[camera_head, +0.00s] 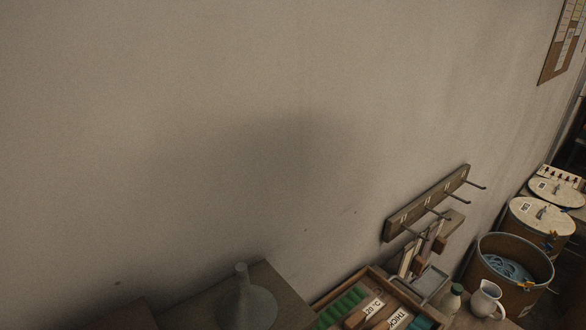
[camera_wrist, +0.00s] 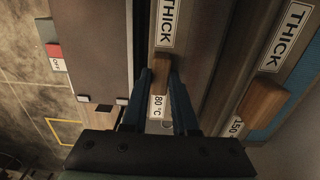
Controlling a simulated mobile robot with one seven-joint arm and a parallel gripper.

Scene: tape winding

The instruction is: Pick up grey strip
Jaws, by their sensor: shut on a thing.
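In the wrist view my gripper (camera_wrist: 158,82) has its two dark blue fingers on either side of a small wooden block (camera_wrist: 161,72) and is shut on it. The block lies on a long grey-brown panel between a "THICK" label and an "80 °C" label. I cannot make out a separate grey strip for certain in either view. My gripper does not show in the head view.
In the wrist view a second wooden block (camera_wrist: 260,103) sits at the right, below another "THICK" label. In the head view a wooden tray (camera_head: 326,301) holds green pieces.

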